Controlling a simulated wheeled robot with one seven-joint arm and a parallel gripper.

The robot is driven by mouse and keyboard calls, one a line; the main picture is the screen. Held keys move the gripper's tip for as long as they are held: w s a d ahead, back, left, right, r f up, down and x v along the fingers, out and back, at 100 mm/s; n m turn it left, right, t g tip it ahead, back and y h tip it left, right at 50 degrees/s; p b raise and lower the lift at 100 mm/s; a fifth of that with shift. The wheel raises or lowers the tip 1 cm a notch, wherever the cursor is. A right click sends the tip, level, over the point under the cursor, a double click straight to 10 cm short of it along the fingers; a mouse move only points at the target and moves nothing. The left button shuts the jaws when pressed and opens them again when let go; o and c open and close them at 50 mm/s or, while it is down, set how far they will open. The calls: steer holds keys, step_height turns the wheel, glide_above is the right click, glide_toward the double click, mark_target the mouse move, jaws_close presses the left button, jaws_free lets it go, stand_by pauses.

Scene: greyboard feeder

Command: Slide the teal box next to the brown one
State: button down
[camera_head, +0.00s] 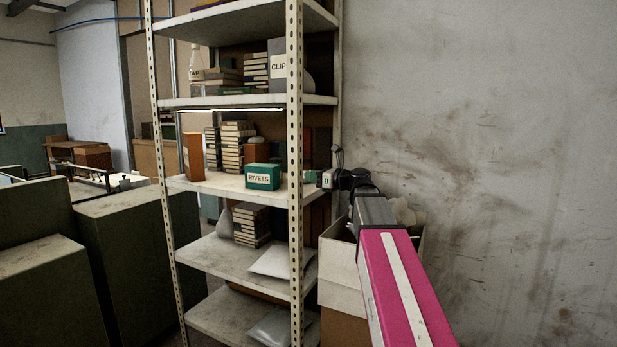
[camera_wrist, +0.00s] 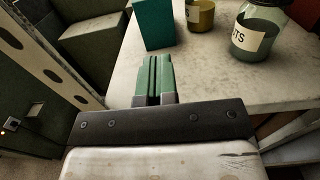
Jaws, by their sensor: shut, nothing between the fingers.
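The teal box (camera_head: 262,177), labelled RIVETS, stands upright on the middle shelf board near its front edge. The brown box (camera_head: 193,156) stands upright at the left end of the same board, apart from the teal box with a bare stretch between them. My gripper (camera_head: 311,177) is at the right end of this shelf, beside the front post, right of the teal box. In the wrist view its green fingers (camera_wrist: 154,62) are shut and empty, pointing at the teal box (camera_wrist: 153,24) just beyond the tips. Contact cannot be told. The brown box is not identifiable there.
Stacks of books (camera_head: 236,147) stand behind on the board. In the wrist view a labelled glass jar (camera_wrist: 259,38) and a yellowish jar (camera_wrist: 201,15) stand right of the teal box. The perforated front post (camera_head: 295,130) rises close to my gripper.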

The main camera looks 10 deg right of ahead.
mark_target(278, 172)
steer(key=x, duration=1.1)
steer(key=shift+w+a, duration=0.15)
steer(key=x, duration=0.3)
steer(key=shift+w+a, duration=0.15)
steer(key=shift+a, duration=0.15)
steer(key=shift+d, duration=0.1)
